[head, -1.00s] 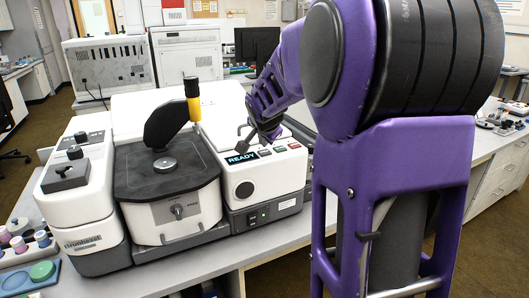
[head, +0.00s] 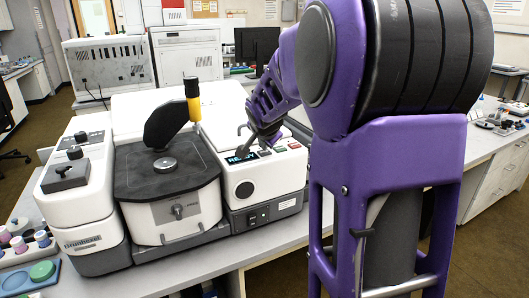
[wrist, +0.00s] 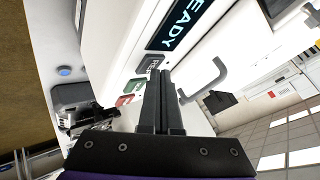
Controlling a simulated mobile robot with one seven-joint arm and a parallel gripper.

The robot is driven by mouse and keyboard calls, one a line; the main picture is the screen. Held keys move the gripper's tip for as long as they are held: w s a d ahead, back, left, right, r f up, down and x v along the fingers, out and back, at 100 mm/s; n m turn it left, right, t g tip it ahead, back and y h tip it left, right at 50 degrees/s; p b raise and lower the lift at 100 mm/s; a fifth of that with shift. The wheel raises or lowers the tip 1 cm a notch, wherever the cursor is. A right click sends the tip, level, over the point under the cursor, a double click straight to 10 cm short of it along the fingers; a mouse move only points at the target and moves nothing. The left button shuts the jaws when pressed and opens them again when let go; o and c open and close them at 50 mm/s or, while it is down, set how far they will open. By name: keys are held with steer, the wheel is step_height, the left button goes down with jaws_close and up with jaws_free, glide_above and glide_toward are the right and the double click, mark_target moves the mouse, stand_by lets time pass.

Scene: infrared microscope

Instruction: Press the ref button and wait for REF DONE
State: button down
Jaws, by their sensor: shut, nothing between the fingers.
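The microscope (head: 262,183) is a white bench instrument with a lit display (head: 236,159). In the wrist view the display (wrist: 181,22) reads READY, turned sideways. A row of buttons lies beside it: a dark button (wrist: 154,63) closest to the display, then a green button (wrist: 133,86) and a red button (wrist: 124,100). Their lettering is too small to read. My gripper (wrist: 159,73) is shut and empty, its fingertips close to the dark button; whether they touch it I cannot tell. In the head view my gripper (head: 246,150) covers part of the display.
A grey loop handle (wrist: 211,78) stands on the white body just right of my fingers in the wrist view. Colored pots (head: 30,240) and a blue tray (head: 28,277) lie at the front left.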

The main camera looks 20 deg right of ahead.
mark_target(264, 154)
steer(key=shift+f, duration=0.3)
stand_by(0.4)
steer(key=shift+r, duration=0.15)
steer(key=shift+r+p, duration=0.45)
steer(key=shift+r, duration=0.2)
steer(key=shift+r+p, duration=1.65)
steer(key=shift+r, duration=0.9)
